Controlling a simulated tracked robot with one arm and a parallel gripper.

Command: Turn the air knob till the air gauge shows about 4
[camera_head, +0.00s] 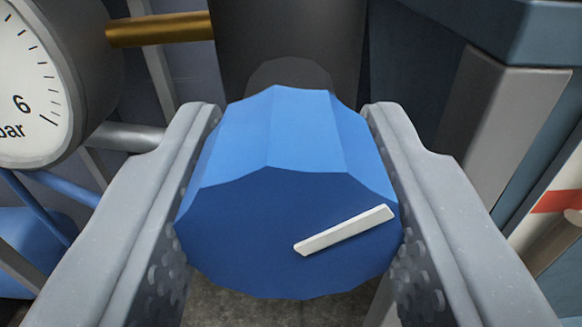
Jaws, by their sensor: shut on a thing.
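The air knob (270,225) is a blue, many-sided knob in the middle of the view. A white marker bar (345,230) on its face points right and slightly up. My gripper (290,200) is shut on the knob, with one grey finger on its left side and one on its right. The air gauge (30,85) is cut off at the left edge. Its white dial shows a 6, part of the word "bar" and some tick marks. The gauge's needle is not in view, so its reading cannot be told.
A brass pipe (160,29) runs from the gauge to a dark cylinder (290,40) behind the knob. A grey post (500,125) and a red-and-white panel (550,205) stand at the right. Blue tubes (45,215) show at the lower left.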

